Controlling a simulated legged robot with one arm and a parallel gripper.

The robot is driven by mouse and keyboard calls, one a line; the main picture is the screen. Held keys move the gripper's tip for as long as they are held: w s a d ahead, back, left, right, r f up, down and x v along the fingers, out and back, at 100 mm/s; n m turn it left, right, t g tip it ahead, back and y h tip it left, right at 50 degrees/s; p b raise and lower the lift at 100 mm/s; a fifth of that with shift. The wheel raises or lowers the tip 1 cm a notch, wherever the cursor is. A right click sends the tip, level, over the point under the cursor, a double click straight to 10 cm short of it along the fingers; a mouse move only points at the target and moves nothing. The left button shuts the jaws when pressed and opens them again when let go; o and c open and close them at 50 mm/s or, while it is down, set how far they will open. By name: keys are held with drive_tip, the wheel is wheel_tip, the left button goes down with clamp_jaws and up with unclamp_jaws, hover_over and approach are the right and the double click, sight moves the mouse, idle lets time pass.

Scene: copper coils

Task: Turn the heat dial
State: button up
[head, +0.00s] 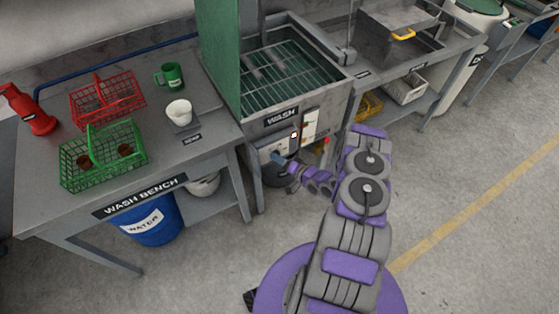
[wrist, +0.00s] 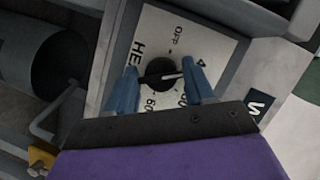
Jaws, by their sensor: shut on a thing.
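The pointer lies roughly crosswise in the picture, towards the right finger. My gripper (wrist: 161,86) has its two blue fingers on either side of the dial, shut on it. In the head view my gripper (head: 277,157) reaches the front of the wash station (head: 282,118), below its WASH label. There the dial is hidden by my gripper.
A wash bench (head: 190,155) stands at the left with a red basket (head: 107,97), a green basket (head: 103,155), a green mug (head: 169,76) and a white cup (head: 179,112). A blue water bucket (head: 150,225) sits under it. The floor (head: 470,220) at the right is clear.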

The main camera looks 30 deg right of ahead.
drive_tip(key=shift+d, duration=0.15)
drive_tip(key=o, duration=1)
drive_tip(key=shift+d, duration=0.1)
drive_tip(key=shift+o, duration=0.2)
drive_tip(key=shift+s, duration=0.1)
drive_tip(key=p+v, duration=0.3)
drive_tip(key=v, duration=1.4)
drive_tip(key=shift+s+f, duration=0.1)
drive_tip(key=shift+s, duration=0.05)
